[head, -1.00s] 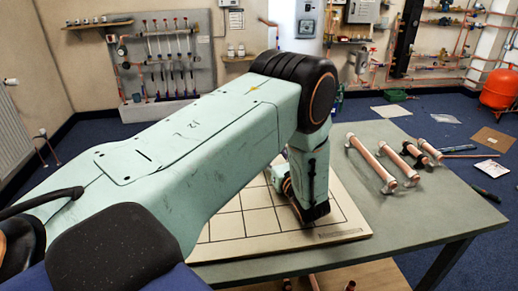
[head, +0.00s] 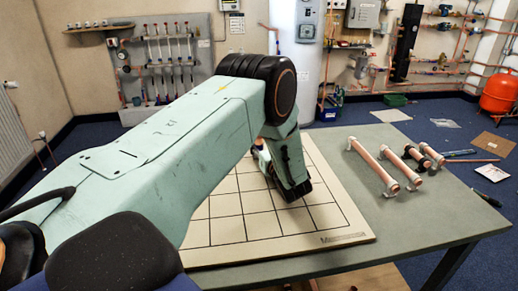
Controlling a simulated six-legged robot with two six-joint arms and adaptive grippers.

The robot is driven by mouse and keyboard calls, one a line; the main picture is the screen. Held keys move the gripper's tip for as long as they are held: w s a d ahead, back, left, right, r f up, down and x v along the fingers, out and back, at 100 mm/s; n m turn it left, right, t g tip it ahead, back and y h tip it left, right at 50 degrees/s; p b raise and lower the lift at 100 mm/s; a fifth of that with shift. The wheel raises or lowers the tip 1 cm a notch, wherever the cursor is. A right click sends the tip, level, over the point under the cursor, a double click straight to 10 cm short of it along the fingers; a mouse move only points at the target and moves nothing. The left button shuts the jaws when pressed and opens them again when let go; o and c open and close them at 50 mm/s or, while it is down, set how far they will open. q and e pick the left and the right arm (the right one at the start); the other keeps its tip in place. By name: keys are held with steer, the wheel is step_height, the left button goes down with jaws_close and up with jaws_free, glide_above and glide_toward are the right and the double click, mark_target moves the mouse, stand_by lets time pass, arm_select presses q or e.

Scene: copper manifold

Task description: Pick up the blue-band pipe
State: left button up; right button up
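Copper pipes lie at the right of the grey-green table (head: 430,215): a long one with pale end fittings (head: 374,165), a shorter one beside it (head: 401,168), and a short one with dark parts (head: 415,154). I cannot make out a blue band on any of them. My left arm crosses from the left and bends down over the pale gridded board (head: 240,222). Its wrist is over the board, left of the pipes and apart from them. The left gripper's fingers are hidden behind the arm. My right gripper is not in view.
A dark tool (head: 459,153) and a thin copper rod (head: 472,161) are near the table's right edge. The table's front right is bare.

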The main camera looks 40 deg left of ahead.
arm_select(q)
steer(key=shift+s, duration=0.1)
steer(key=shift+c, duration=1.4)
steer(key=c, duration=0.3)
jaws_close()
